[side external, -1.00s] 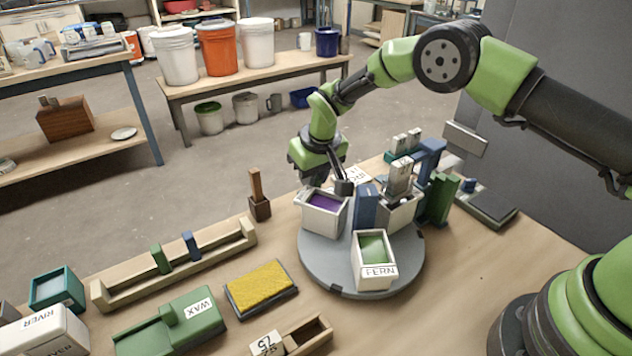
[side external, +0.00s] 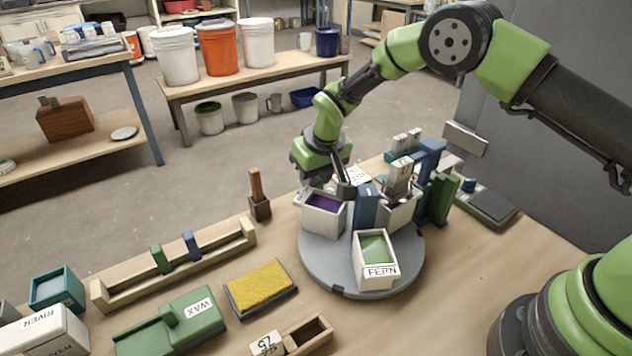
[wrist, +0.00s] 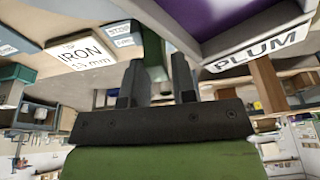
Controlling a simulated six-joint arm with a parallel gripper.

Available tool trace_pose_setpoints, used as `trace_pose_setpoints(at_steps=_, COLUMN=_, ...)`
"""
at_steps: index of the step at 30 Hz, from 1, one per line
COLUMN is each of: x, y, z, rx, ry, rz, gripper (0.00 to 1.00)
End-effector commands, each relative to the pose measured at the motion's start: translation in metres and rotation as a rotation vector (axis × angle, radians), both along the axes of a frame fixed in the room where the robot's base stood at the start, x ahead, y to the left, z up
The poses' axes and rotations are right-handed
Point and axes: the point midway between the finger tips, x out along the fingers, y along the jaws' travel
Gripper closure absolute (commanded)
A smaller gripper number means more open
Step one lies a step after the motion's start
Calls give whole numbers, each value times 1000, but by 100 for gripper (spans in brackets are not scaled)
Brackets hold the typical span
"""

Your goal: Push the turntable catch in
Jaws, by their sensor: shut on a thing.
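The round grey turntable (side external: 325,272) stands on the bench with white buckets on it. The plum bucket (side external: 322,222) holds purple glaze, the fern bucket (side external: 376,271) green glaze. My gripper (side external: 345,189) is low at the turntable's far side, just behind the plum bucket. In the wrist view, the two dark fingers of my gripper (wrist: 157,82) are shut on a green piece (wrist: 153,50). Its far end is out of clear sight, and I cannot tell whether it is the catch. The plum bucket's label (wrist: 262,50) is close on the right there.
A blue upright block (side external: 365,208) and a third bucket (side external: 401,215) crowd the turntable's right side, with a green stand (side external: 438,202) beyond. A yellow sponge (side external: 260,287) and a slotted wooden rack (side external: 175,266) are left.

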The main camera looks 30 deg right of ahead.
Motion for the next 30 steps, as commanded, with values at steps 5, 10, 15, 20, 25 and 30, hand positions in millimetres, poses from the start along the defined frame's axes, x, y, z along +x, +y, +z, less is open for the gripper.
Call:
trace_pose_setpoints(at_steps=5, x=-11, y=-3, z=-10, rx=-25, ry=46, rz=40, gripper=95)
trace_pose_setpoints(at_steps=10, x=-13, y=-3, z=-11, rx=-26, ry=47, rz=39, gripper=96)
trace_pose_setpoints(at_steps=15, x=-18, y=-3, z=-10, rx=-25, ry=47, rz=40, gripper=93)
trace_pose_setpoints(at_steps=20, x=-22, y=-3, z=-11, rx=-25, ry=47, rz=40, gripper=93)
trace_pose_setpoints(at_steps=25, x=-22, y=-3, z=-11, rx=-25, ry=46, rz=40, gripper=93)
trace_pose_setpoints(at_steps=30, x=-22, y=-3, z=-10, rx=-25, ry=46, rz=40, gripper=92)
